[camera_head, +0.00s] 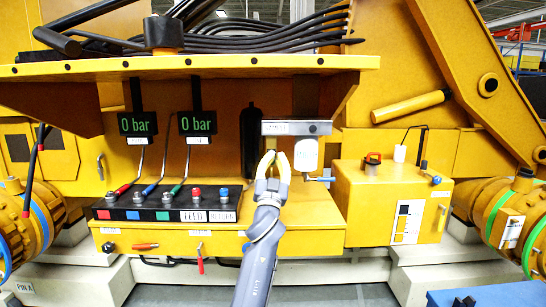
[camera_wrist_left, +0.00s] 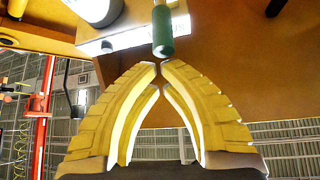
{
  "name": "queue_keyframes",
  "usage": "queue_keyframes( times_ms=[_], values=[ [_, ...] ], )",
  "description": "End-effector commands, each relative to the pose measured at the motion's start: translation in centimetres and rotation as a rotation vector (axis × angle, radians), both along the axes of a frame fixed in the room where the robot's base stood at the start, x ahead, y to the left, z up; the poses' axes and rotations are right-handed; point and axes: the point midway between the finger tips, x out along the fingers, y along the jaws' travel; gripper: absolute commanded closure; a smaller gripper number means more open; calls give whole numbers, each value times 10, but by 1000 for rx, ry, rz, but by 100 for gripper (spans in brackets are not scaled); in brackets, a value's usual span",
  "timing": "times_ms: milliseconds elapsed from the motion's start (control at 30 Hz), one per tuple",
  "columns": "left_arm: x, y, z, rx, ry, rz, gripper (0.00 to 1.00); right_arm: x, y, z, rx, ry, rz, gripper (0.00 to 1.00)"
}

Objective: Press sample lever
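A grey block (camera_head: 296,128) is fixed under the yellow shelf, with a white bottle-like cylinder (camera_head: 306,154) hanging below its right part. In the left wrist view, a short green handle (camera_wrist_left: 162,32) hangs from the pale block (camera_wrist_left: 135,38); it looks like the sample lever. My left gripper (camera_head: 275,157) is just below the block, left of the white cylinder. Its yellow fingertips (camera_wrist_left: 160,67) are almost together, with nothing visible between them. They are close to the green handle's end; I cannot tell whether they touch it. My right gripper is not in view.
A black control panel (camera_head: 165,213) with several coloured levers and buttons lies left of my arm. Two displays (camera_head: 197,123) reading 0 bar hang above it. A yellow tank (camera_head: 392,200) stands at right. The yellow shelf (camera_head: 190,66) overhangs my gripper.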

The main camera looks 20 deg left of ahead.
Motion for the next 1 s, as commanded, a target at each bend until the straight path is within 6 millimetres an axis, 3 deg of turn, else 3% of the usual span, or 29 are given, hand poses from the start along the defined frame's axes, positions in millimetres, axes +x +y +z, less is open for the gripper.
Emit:
queue_keyframes(
  times_ms=[400, 1000],
  values=[
    [-35, -8, -48, 0, -1, 1, 100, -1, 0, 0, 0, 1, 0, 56],
    [-44, -10, -59, 0, -3, 1, 100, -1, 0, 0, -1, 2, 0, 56]
  ],
)
